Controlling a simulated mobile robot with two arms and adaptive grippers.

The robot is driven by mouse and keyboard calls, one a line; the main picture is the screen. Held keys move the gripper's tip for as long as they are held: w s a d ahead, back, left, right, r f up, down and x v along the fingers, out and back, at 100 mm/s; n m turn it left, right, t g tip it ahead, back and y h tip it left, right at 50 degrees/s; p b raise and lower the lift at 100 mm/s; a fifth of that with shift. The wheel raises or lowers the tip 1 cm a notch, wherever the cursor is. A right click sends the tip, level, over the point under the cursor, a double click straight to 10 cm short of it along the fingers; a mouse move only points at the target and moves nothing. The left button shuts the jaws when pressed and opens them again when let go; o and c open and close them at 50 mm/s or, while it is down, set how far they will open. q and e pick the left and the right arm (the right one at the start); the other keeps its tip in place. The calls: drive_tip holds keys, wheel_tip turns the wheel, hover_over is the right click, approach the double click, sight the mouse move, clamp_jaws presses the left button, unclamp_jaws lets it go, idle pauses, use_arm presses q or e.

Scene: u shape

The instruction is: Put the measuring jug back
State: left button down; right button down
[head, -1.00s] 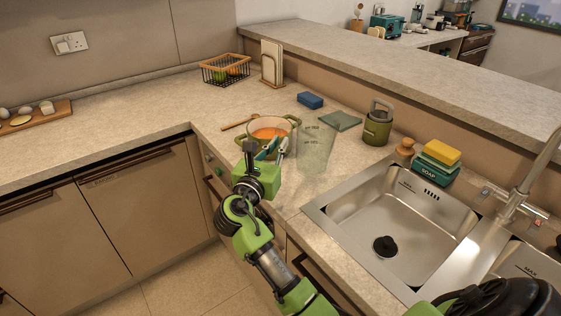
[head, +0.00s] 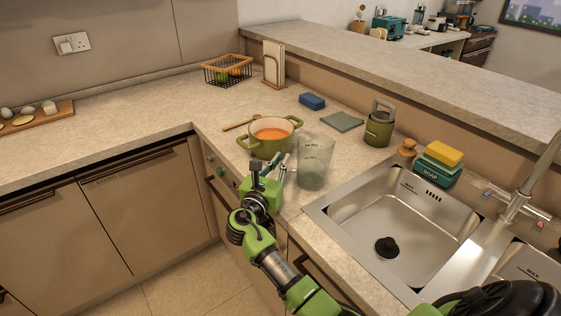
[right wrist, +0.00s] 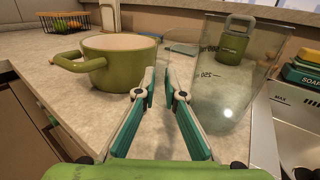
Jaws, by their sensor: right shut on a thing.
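The measuring jug (head: 316,162) is clear, with dark markings, and is upright at the counter's front edge between the green pot and the sink. My right gripper (head: 275,162) is at its left side, shut on it. In the right wrist view the jug (right wrist: 225,90) fills the right side, beside the teal and grey fingers (right wrist: 161,85). The exact grip point on the clear jug is hard to see. I cannot tell whether its base touches the counter. My left gripper is not in view.
A green pot (head: 258,146) with orange contents stands close behind and left of the gripper. The sink (head: 405,235) is to the right. A green canister (head: 379,128), a cloth (head: 342,122) and a blue sponge (head: 312,101) are behind. The left counter stretch (head: 140,110) has free room.

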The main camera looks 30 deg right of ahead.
drive_tip(key=c, duration=2.5)
unclamp_jaws()
drive_tip(key=shift+f, duration=0.15)
drive_tip(key=shift+c, duration=0.2)
drive_tip(key=o, duration=0.4)
drive_tip(key=b+v, duration=0.1)
drive_tip(key=v, duration=1.1)
drive_tip(key=shift+r+b, duration=0.3)
